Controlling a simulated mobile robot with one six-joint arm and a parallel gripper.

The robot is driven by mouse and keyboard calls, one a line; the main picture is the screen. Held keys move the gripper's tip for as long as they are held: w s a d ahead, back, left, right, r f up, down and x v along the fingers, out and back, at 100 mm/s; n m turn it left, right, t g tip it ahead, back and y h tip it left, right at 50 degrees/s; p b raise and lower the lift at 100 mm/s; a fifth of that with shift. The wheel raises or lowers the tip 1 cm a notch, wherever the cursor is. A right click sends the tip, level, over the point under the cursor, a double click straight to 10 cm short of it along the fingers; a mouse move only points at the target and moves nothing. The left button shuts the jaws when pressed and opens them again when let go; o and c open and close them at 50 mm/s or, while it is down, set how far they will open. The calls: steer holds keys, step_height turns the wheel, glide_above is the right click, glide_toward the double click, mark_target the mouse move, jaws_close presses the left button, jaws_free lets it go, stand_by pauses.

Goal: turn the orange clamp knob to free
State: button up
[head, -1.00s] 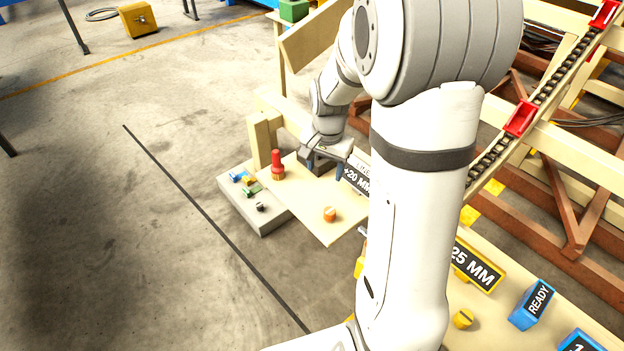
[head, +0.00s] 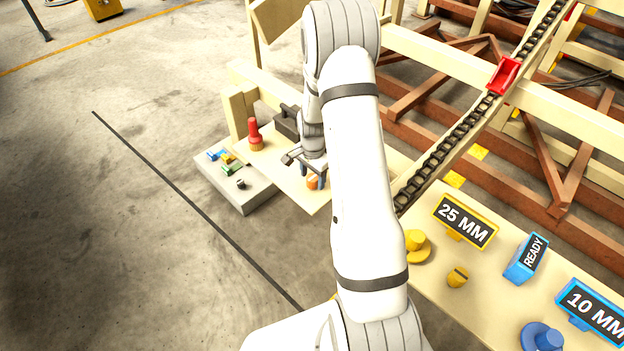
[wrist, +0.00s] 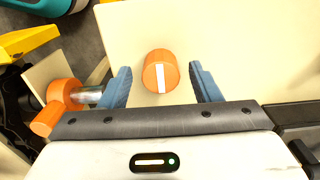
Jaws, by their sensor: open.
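The orange clamp knob (head: 312,182) stands on a pale board (head: 282,166) at the left end of the bench. In the wrist view the knob (wrist: 160,72) is round, with a white line across its top that runs nearly straight up and down in the picture. My gripper (wrist: 160,85) is open, with one blue finger on each side of the knob and a visible gap on both sides. In the head view my gripper (head: 312,176) is right at the knob, and its fingers partly cover it.
A red-topped handle (head: 254,135) stands on the board left of my gripper. A grey block with small coloured parts (head: 250,196) is beside the board. The wrist view shows another orange part with a metal pin (wrist: 62,95) at left. Signs marked 25 MM (head: 465,222) and READY (head: 528,258) stand at right.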

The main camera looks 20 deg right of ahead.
steer(key=shift+f, duration=0.6)
steer(key=c, duration=0.9)
steer(key=shift+a, duration=0.15)
steer(key=shift+c, duration=0.5)
